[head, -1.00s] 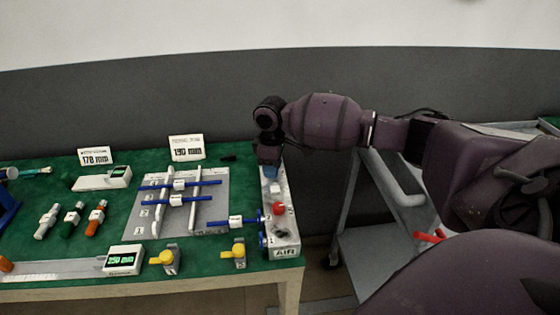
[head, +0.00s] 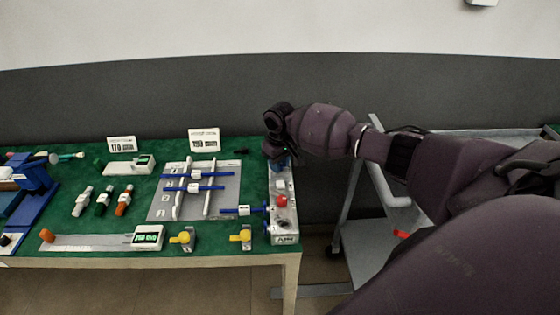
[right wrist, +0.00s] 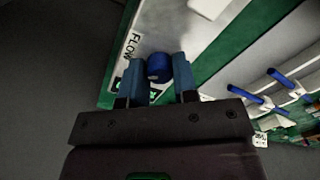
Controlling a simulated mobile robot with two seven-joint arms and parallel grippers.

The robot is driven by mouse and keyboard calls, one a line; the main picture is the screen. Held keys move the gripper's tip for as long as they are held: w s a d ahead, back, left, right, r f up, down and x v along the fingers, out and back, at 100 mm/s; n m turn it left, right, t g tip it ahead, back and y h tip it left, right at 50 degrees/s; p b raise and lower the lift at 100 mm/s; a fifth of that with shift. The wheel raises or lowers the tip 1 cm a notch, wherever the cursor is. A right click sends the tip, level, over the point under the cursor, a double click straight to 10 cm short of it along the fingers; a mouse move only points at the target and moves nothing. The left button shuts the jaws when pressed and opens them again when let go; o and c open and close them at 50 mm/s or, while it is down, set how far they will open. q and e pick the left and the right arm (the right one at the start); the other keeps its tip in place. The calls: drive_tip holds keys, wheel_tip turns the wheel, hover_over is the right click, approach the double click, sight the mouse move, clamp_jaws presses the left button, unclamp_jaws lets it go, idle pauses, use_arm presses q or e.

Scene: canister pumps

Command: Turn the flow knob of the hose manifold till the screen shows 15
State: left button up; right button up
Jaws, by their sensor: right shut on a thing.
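The hose manifold (head: 286,222) is a pale block marked AIR at the right end of the green bench, with a red knob (head: 281,200) on top. My right gripper (head: 279,160) is at its far end, pointing down. In the right wrist view, its two blue fingers (right wrist: 158,72) are on either side of the blue flow knob (right wrist: 158,66) and shut on it, beside the printed word FLOW (right wrist: 131,44). A green patch by the left finger is partly hidden, and I cannot read any number there. My left gripper is not in view.
A grey plate (head: 228,192) with blue and white rods lies left of the manifold. Yellow-handled valves (head: 240,237) stand near the front edge. A grey cart (head: 370,250) is right of the bench. Signs stand at the back.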

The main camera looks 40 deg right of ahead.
drive_tip(key=shift+f, duration=0.1)
drive_tip(key=o, duration=0.9)
drive_tip(key=shift+r, duration=0.45)
wheel_tip(320, 180, up, 10)
drive_tip(key=shift+d+p, duration=0.1)
drive_tip(key=shift+p, duration=0.6)
